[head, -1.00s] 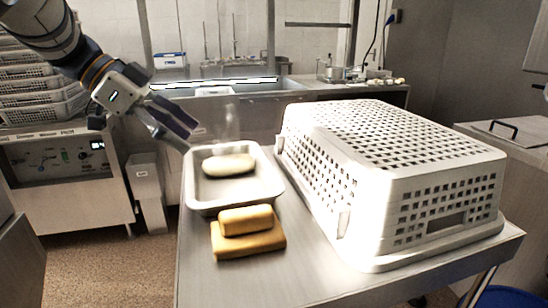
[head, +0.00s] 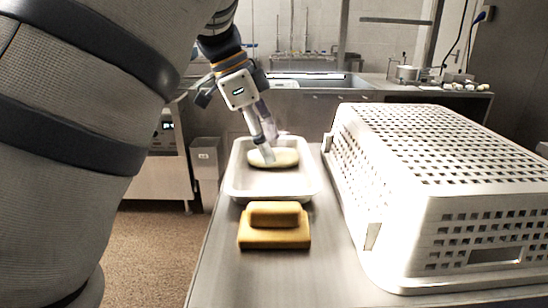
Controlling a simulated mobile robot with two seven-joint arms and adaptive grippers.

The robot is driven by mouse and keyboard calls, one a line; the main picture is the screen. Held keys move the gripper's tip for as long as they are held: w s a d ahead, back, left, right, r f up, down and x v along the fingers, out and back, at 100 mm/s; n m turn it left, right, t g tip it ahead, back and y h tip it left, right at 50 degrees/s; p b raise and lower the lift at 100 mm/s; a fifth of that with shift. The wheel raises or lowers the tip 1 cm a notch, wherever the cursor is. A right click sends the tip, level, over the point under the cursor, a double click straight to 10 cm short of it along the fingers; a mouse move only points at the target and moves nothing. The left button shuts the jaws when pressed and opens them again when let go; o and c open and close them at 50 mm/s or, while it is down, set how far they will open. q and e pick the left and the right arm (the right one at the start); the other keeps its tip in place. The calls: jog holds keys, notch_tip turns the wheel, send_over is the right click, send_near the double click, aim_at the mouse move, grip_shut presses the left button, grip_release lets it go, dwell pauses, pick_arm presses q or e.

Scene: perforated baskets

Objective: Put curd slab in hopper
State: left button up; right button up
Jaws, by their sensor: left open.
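A pale oval curd slab (head: 284,158) lies in a white tray (head: 270,186) on the metal table. My left gripper (head: 268,150) points down at the slab's left part, with its fingertips over or beside it. It is open; whether the fingers touch the slab I cannot tell. My right gripper is not in view. No hopper can be made out for certain in the head view.
Two stacked yellow-brown blocks (head: 275,228) sit on the table (head: 330,268) in front of the tray. A large white perforated basket (head: 430,190) stands upside down on the right. A sink counter (head: 330,84) runs along the back.

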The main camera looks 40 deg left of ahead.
pick_arm(q)
jog(key=shift+x, duration=0.9)
jog(key=shift+r, duration=0.1)
jog(key=c, duration=1.5)
